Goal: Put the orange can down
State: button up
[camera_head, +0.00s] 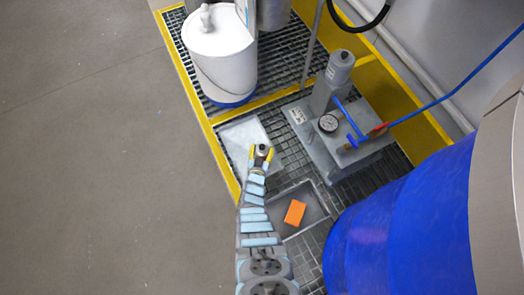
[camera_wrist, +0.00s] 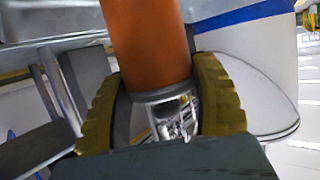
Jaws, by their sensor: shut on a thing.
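My gripper (camera_head: 261,156) shows in the head view above the yellow-edged grating, near a pale flat sheet (camera_head: 240,132). Its two yellow fingers are shut on the orange can, one on each side. In the wrist view my gripper (camera_wrist: 156,95) holds the can (camera_wrist: 148,38), an orange cylinder with a shiny metallic end near the palm. In the head view only a small greyish end of the can shows between the fingers. Whether the can touches anything below cannot be told.
An orange block (camera_head: 295,212) lies in a shallow grey tray (camera_head: 313,198) right of my arm. A pump unit with a gauge (camera_head: 328,123) and blue hose stands to the right. A white drum (camera_head: 220,62) stands behind, and a large blue drum (camera_head: 400,235) at lower right.

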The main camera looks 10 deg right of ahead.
jog(key=shift+w+r, duration=0.1)
jog(key=o, duration=1.3)
jog(key=shift+c, duration=0.2)
